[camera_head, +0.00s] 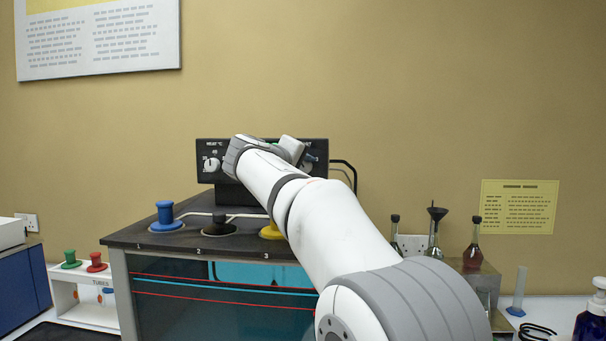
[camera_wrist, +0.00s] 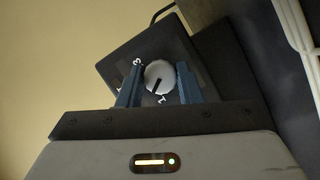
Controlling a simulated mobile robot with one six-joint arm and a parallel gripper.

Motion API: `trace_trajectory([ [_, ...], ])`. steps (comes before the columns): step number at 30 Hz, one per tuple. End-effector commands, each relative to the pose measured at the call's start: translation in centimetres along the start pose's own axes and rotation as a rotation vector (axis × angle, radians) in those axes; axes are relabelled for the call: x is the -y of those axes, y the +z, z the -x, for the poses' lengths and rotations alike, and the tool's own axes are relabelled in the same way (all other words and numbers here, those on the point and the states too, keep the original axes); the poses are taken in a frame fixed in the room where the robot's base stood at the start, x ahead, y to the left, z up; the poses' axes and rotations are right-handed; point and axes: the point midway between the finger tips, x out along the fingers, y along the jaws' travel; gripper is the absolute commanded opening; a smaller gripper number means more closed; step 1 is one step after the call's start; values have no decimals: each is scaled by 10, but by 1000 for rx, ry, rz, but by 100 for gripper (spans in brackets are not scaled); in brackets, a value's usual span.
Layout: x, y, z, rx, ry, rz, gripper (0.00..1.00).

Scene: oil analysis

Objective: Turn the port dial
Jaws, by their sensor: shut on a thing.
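The port dial (camera_wrist: 160,76) is a round white knob with a dark pointer line, on a black panel. In the wrist view it sits between the two blue-grey fingers of my gripper (camera_wrist: 158,85), which is shut on it. Marks that look like numerals show around the knob, partly hidden by the fingers. In the head view my gripper (camera_head: 308,158) is at the right end of the black control box (camera_head: 262,151). My arm hides the port dial there. A second white dial (camera_head: 212,164), under a HEAT label, shows at the box's left end.
The box stands on a dark-topped bath (camera_head: 150,236) with a blue plug (camera_head: 165,215), a dark plug and a yellow plug (camera_head: 271,231). Dark-capped bottles (camera_head: 472,251) and a funnel stand at the right. A small rack (camera_head: 66,295) with green and red plugs is at the left.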

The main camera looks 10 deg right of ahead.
Motion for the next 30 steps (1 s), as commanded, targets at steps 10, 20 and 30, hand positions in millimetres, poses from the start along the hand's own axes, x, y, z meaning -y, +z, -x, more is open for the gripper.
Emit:
trace_trajectory([
  [10,3,1,0,-3,111,266,9],
  [20,3,0,0,-2,172,413,9],
  [30,2,0,0,-2,187,452,10],
])
